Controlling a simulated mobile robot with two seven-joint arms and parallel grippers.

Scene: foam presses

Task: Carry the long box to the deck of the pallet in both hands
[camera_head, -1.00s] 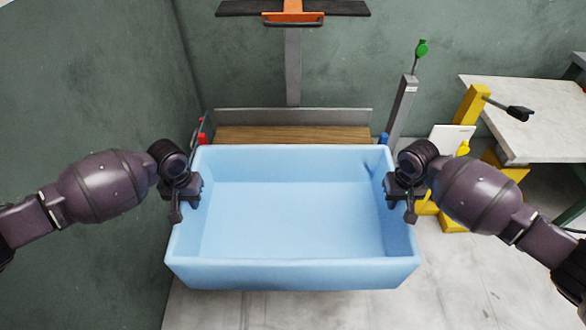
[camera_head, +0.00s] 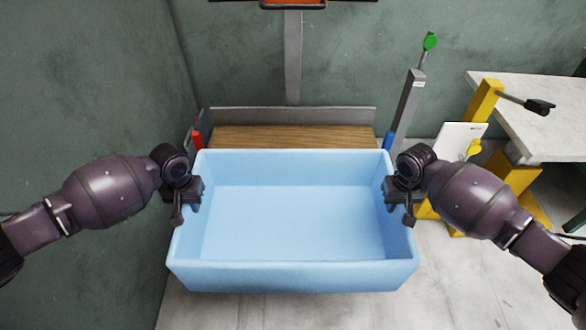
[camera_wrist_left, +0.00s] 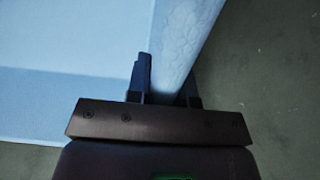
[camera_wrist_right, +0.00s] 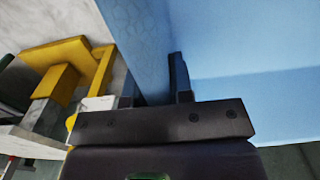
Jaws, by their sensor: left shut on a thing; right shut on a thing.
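The long box (camera_head: 290,278) is a light blue, open-topped, empty bin in front of me in the head view. It looks level and held up above the floor. My left gripper (camera_head: 193,192) is shut on its left end wall; the left wrist view shows the fingers on both sides of that wall (camera_wrist_left: 185,45). My right gripper (camera_head: 395,192) is shut on the right end wall, which also shows in the right wrist view (camera_wrist_right: 143,40). A brown wooden deck (camera_head: 290,137) lies just beyond the box's far rim. The box hides its near part.
A grey board (camera_head: 290,114) and grey post stand behind the deck. A red piece (camera_head: 197,139) and a blue piece (camera_head: 388,140) flank it. A grey lever with green knob (camera_head: 430,41), yellow stand (camera_head: 483,102) and pale table (camera_head: 530,105) are right. A green wall is close left.

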